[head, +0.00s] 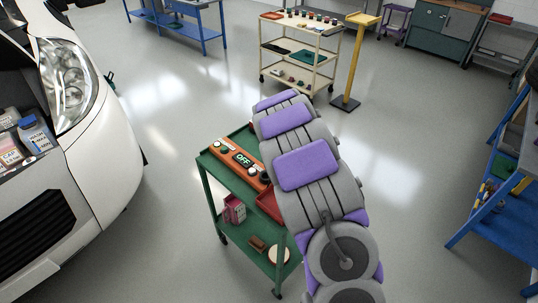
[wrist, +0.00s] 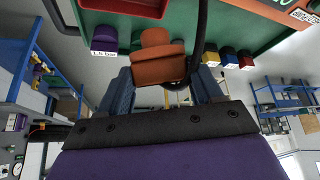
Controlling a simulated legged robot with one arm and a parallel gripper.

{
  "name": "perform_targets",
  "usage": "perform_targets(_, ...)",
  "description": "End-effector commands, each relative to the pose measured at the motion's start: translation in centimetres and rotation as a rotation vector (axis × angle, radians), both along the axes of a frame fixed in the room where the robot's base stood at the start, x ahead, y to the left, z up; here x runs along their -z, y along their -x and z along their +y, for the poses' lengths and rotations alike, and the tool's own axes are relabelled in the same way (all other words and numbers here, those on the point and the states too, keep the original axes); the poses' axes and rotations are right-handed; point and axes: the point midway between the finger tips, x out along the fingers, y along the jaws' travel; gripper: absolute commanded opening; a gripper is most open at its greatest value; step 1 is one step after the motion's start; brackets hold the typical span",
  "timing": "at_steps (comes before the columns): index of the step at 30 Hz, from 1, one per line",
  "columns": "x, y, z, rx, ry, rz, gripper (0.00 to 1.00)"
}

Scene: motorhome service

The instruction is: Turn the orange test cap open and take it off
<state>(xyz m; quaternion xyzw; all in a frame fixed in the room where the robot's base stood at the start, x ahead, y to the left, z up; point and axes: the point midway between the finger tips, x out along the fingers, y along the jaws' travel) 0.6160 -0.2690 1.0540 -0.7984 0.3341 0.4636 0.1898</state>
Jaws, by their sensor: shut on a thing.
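The orange test cap (wrist: 158,50) shows in the wrist view against a green panel (wrist: 130,22), at the upper middle. It has a rounded knob part and a wider block part. My gripper (wrist: 163,80) has its dark blue fingers on either side of the cap's wider part and is shut on it. I cannot tell whether the cap has turned or come away from the panel. In the head view my arm hides my gripper and the cap.
A black hose (wrist: 201,45) loops close beside the cap. A green cart (head: 212,182) carries an orange box (head: 240,160) reading OFF. A white motorhome (head: 100,165) stands left; open floor lies beyond the cart.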

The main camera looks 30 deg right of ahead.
Motion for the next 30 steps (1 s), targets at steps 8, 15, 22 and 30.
perform_targets(8, -0.1, -2.7, 0.1, -0.358, 0.127, -0.198, 0.30)
perform_targets(15, 0.4, -4.5, 2.4, -0.708, 0.161, -0.377, 0.30)
perform_targets(22, 1.4, -4.3, 5.4, -0.959, 0.141, -0.483, 0.30)
perform_targets(30, 1.9, -3.7, 7.2, -1.082, 0.124, -0.530, 0.30)
